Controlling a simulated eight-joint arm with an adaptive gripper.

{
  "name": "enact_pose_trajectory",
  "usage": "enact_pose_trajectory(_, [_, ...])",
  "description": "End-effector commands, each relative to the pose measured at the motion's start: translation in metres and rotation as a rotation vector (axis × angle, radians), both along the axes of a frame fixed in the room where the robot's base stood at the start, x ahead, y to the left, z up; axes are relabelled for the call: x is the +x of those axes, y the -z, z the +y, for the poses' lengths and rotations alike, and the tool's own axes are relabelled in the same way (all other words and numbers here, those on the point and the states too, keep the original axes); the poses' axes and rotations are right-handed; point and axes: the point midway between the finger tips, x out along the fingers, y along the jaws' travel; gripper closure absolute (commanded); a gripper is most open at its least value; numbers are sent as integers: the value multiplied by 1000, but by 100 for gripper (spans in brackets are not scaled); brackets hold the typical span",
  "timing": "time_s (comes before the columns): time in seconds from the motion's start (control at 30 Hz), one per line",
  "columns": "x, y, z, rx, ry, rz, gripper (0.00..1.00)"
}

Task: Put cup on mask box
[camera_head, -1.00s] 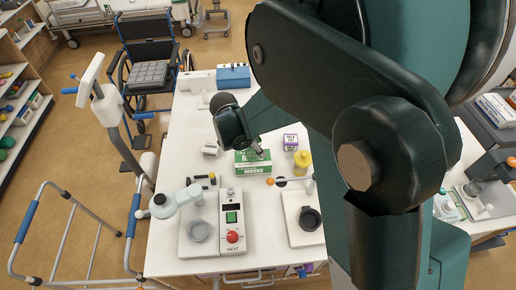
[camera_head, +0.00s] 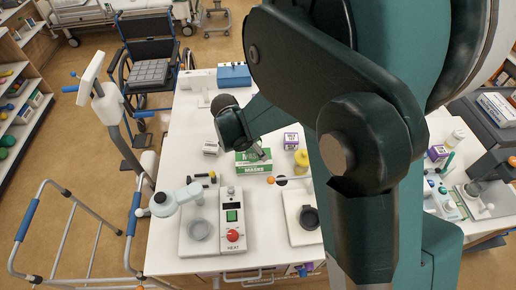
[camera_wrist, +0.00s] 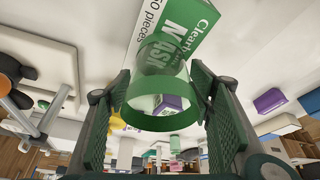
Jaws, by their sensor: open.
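The mask box (camera_head: 254,166) is green and white and lies on the white table; its printed face (camera_wrist: 185,28) fills the top of the wrist view. A see-through green cup (camera_wrist: 150,98) is between my gripper's fingers in the wrist view. Its far end overlaps the box's printed face; I cannot tell for sure whether it rests on it. My gripper (camera_wrist: 160,100) is open, with one finger on each side of the cup. In the head view my gripper (camera_head: 257,152) is just over the box, and the cup is hard to make out there.
A purple box (camera_head: 291,141) and a yellow container (camera_head: 301,161) stand close to the right of the mask box. A heating device with a red button (camera_head: 233,236) and a black round dish (camera_head: 309,218) are nearer the front.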

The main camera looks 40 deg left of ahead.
Motion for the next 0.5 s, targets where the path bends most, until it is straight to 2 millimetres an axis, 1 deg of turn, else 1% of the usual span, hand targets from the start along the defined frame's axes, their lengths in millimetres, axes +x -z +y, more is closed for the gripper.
enact_pose_trajectory(0.3, [0, -4, 0, 0, 0, 0, 48])
enact_pose_trajectory(0.5, [-6, -18, 3, 0, -1, 0, 48])
